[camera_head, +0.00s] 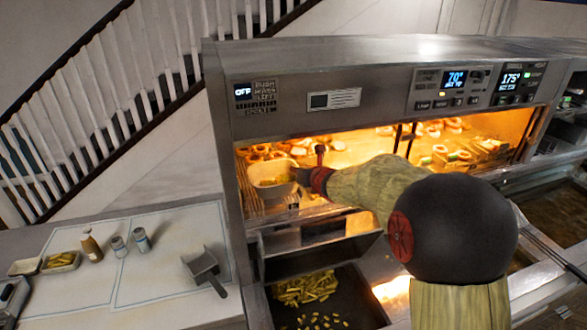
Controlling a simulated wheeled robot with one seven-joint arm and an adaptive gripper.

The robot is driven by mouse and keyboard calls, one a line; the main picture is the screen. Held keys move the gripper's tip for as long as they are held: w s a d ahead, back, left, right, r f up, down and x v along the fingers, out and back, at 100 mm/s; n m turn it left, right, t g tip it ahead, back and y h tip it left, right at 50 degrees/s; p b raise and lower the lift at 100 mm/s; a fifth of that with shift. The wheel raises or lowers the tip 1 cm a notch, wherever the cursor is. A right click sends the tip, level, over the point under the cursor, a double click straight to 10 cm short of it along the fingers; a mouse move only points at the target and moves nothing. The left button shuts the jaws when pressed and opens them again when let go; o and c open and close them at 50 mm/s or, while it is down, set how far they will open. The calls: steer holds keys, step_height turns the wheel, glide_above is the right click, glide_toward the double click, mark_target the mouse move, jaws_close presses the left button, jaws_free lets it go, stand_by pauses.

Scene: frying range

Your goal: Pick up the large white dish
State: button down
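A large white dish (257,190) is inside the lit warming bay at the left, with yellowish food in it. My gripper (296,175) is at the right side of the dish, at the end of my arm reaching in from the right. The gripper's dark fingers are small and partly hidden by my wrist. I cannot tell whether they are closed on the dish's rim or only beside it. Whether the dish rests on the rack or is clear of it cannot be made out.
A metal frame and posts (401,138) surround the bay. Fries (306,287) lie in a bin below. On the left counter (170,300) are a sauce bottle (91,247), two shakers (140,240), a scoop (203,266) and small dishes (62,262). Onion rings lie behind.

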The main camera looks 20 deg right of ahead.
steer(key=s+d+b, duration=0.1)
steer(key=s, duration=1.3)
steer(key=shift+s+d+b, duration=0.2)
steer(key=shift+s+b, duration=0.1)
steer(key=shift+b, duration=0.05)
steer(key=shift+s, duration=0.1)
